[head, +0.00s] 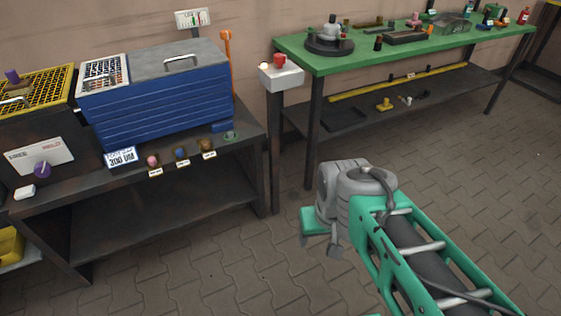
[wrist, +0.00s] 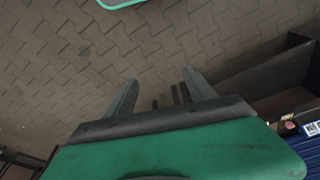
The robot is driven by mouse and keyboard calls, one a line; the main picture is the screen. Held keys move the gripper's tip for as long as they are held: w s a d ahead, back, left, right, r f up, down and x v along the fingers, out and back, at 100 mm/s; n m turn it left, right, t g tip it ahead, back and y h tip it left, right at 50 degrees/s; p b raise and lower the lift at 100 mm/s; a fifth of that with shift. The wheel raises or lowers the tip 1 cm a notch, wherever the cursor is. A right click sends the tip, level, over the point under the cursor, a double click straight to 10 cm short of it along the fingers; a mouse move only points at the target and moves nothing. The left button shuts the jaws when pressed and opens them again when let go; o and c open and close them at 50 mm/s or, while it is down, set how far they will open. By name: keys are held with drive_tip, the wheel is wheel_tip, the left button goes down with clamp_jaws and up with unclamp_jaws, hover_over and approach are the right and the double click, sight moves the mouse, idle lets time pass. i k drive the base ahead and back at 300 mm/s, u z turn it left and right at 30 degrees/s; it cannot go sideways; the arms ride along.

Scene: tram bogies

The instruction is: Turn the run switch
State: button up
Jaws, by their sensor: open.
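No switch in view carries a label I can read as "run". A purple knob (head: 42,170) sits on a white panel (head: 25,157) at the far left, on the dark front of the yellow-grille unit. A white box (head: 284,77) on a post between the benches carries a red button or knob (head: 279,60) and a small pale lamp-like part (head: 264,65). My gripper (head: 319,246) hangs over open floor, right of and below both. In the wrist view its two grey fingers (wrist: 160,95) stand apart with nothing between them.
A blue ribbed box (head: 160,100) stands on a dark bench, with small pink, blue and brown knobs (head: 180,153) along the bench's front. A green-topped bench (head: 360,52) holds several parts behind my arm. The paved floor (head: 190,260) around my gripper is clear.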

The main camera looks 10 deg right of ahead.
sight(279, 58)
drive_tip(key=u, duration=0.15)
drive_tip(key=i, duration=1.1)
drive_tip(key=u, duration=1.2)
drive_tip(key=i, duration=0.7)
drive_tip(key=u, duration=0.65)
